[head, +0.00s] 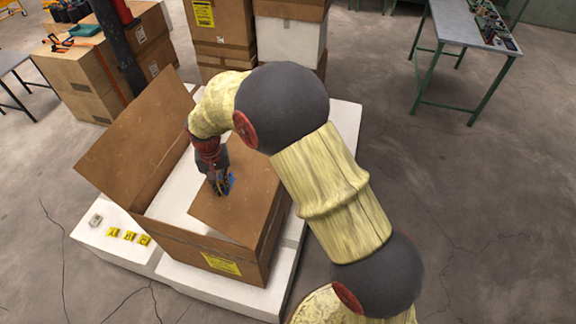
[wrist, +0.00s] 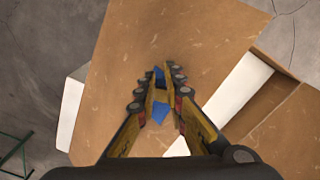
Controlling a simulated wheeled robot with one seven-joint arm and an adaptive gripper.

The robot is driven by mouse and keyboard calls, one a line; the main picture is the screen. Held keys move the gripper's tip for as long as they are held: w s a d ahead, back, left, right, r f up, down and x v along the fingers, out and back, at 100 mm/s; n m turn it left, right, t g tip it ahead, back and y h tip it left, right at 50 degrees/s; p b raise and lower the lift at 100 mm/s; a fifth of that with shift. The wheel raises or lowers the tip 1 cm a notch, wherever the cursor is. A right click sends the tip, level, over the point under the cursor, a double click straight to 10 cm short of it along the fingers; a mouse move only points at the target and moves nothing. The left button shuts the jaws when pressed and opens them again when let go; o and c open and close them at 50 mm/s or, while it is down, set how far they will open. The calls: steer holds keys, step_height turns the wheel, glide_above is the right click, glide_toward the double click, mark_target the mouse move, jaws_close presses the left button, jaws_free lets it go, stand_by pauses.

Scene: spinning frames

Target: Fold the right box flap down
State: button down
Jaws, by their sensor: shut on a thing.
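The open brown cardboard box (head: 200,247) stands on white blocks. Its right flap (head: 245,208) leans inward over the right part of the opening; the exact tilt is hard to judge. The flap fills much of the wrist view (wrist: 200,50). The left flap (head: 130,140) stands up and leans outward. My gripper (head: 221,188) is over the right flap, its fingers close together on a small blue piece (head: 231,181) at the flap's surface. Blue also shows between the fingertips in the wrist view (wrist: 160,112). Whether the blue piece is fixed to the flap is unclear.
White blocks (head: 115,248) with yellow labels lie at the box's left. Stacked cartons (head: 222,30) stand behind, and a dark post (head: 120,50) rises at the back left. A green-legged table (head: 460,28) is at the back right. The floor (head: 490,200) at right is clear.

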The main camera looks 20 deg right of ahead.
steer(key=shift+w+a+f+b, duration=0.35)
steer(key=shift+w+a+f, duration=0.2)
steer(key=shift+f, duration=0.25)
steer(key=shift+w+a+f+b, duration=0.4)
steer(key=shift+a+f, duration=0.25)
steer(key=shift+f, duration=0.1)
steer(key=shift+w+a, duration=0.15)
